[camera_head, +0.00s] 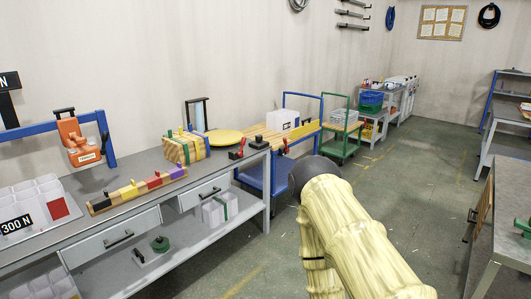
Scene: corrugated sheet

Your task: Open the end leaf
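No part in view can be surely named as the end leaf. My pale yellow arm reaches up from the bottom centre, over the floor between the benches. A dark rounded shape shows beyond its far end. My gripper's fingers are not visible, and nothing is seen held.
A long grey bench (130,181) on the left carries a striped block row (137,190), a bundled wooden box (186,148) and an orange tool (80,142); it has drawers below. Blue and green carts stand beyond. The floor aisle (400,200) right of my arm is clear.

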